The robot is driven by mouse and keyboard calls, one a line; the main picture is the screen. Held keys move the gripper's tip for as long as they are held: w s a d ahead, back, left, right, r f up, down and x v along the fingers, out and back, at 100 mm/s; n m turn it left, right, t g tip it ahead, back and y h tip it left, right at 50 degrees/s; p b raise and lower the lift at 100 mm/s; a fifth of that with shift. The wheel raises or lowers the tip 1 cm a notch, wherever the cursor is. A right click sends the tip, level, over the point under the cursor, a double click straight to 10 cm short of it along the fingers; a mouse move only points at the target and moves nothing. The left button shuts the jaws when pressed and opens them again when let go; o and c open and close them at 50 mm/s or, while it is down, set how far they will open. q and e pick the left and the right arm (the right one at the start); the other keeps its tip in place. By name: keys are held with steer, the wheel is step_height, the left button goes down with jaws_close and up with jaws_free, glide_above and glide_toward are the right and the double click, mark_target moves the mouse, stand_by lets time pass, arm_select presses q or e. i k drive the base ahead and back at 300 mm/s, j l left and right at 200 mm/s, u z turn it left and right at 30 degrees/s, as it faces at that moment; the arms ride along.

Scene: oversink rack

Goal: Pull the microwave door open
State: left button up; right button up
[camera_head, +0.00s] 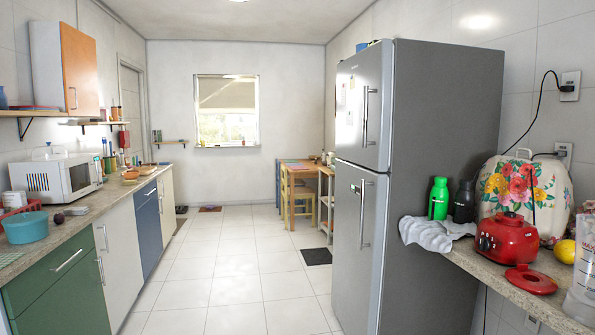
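A white microwave (58,181) stands on the left counter, near the wall. Its front, with a dark door window, faces right toward the room and looks shut. The door handle is too small to make out. Neither of my grippers is in view, and no arm shows. The microwave is across the floor from this viewpoint, on the left.
The left counter (112,196) also bears a teal bowl (26,227) in front of the microwave. A grey fridge (410,180) stands at right, beside a counter with a red appliance (507,238). The tiled floor (220,270) between is clear; a yellow chair (296,195) stands at the back.

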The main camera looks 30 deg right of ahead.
mark_target(77, 180)
steer(key=i+l+z, duration=0.3)
steer(key=i, duration=0.15)
steer(key=i+l+z, duration=0.1)
steer(key=i+z, duration=0.25)
steer(key=i, duration=0.15)
steer(key=i+z, duration=0.2)
steer(key=i, duration=6.3)
steer(key=i+z, duration=0.1)
steer(key=i, duration=1)
steer(key=i+j+z, duration=0.1)
steer(key=i, duration=1.05)
steer(key=i+u, duration=0.1)
steer(key=u, duration=0.4)
steer(key=i+u, duration=0.1)
steer(key=u, duration=0.4)
steer(key=i+u, duration=0.1)
steer(key=u, duration=3.55)
steer(key=i+j, duration=0.1)
steer(key=i, duration=0.3)
steer(key=i+j, duration=0.1)
steer(key=i, duration=0.25)
steer(key=z, duration=0.05)
